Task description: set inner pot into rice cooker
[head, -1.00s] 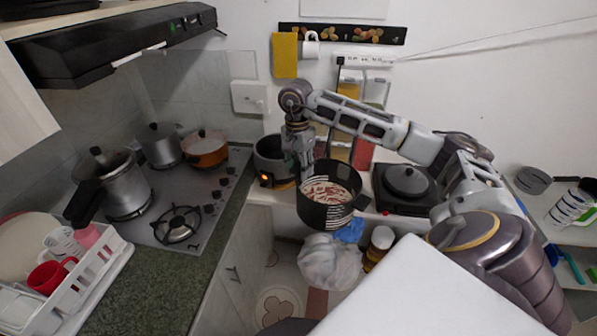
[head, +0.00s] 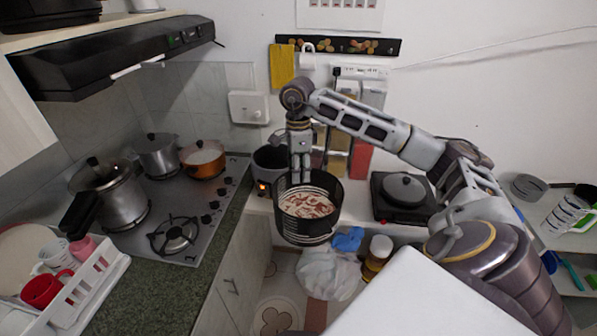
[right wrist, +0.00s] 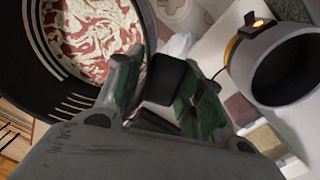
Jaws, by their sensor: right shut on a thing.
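The inner pot (head: 307,230) is black with pale measuring lines inside and a red-and-white mottled content on its bottom. My right gripper (head: 300,175) is shut on its far rim and holds it in front of the counter edge. In the right wrist view the pot (right wrist: 75,95) fills the upper left and the gripper fingers (right wrist: 160,85) pinch its wall. The rice cooker (head: 269,162) stands open on the counter behind and left of the pot, with an orange light lit. In the right wrist view the empty cooker (right wrist: 280,70) is at the right, apart from the pot. My left gripper is not in view.
A black hot plate with a lidded pan (head: 404,190) stands right of the pot. A stove with several pots (head: 205,158) is at the left. A white bag (head: 328,272) and a lidded jar (head: 376,255) sit below the counter.

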